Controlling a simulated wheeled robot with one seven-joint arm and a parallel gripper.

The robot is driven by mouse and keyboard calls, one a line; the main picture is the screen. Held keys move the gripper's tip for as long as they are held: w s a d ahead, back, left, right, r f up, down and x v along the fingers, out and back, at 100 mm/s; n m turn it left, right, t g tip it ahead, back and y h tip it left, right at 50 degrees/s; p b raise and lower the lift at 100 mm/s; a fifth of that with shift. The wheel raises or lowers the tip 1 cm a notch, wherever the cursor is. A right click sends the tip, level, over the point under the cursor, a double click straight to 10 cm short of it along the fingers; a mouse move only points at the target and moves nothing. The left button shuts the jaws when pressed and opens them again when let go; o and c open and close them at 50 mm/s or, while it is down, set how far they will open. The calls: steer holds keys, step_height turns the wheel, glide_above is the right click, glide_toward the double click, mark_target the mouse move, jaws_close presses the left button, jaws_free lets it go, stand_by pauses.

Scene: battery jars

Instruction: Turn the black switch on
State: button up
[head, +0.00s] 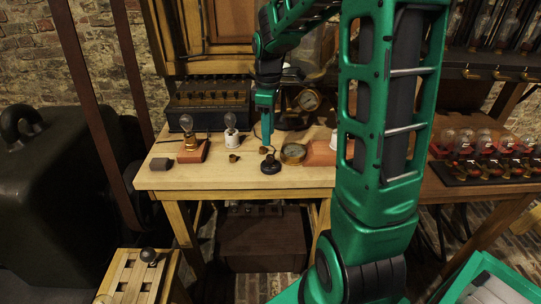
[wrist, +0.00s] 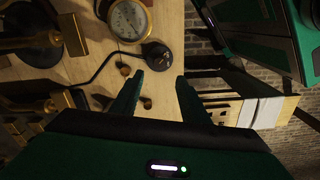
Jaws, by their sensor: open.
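The black switch (head: 270,165) is a small round black piece with a raised top, near the front edge of the wooden table (head: 215,178). In the wrist view the black switch (wrist: 157,57) lies beyond my fingertips, with a dark cable running from it. My gripper (head: 268,146) points down just behind the switch in the head view. In the wrist view my gripper (wrist: 157,88) has its two green fingers apart with nothing between them. I see no contact with the switch. Its on or off position is too small to tell.
A brass gauge (head: 293,153) stands right beside the switch; it also shows in the wrist view (wrist: 128,20). Small brown knobs (head: 233,158) lie to the left.

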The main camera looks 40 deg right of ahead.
mark_target(270, 156)
steer(key=f, duration=0.8)
steer(key=shift+d+f, duration=0.25)
steer(key=shift+f, duration=0.05)
jaws_close()
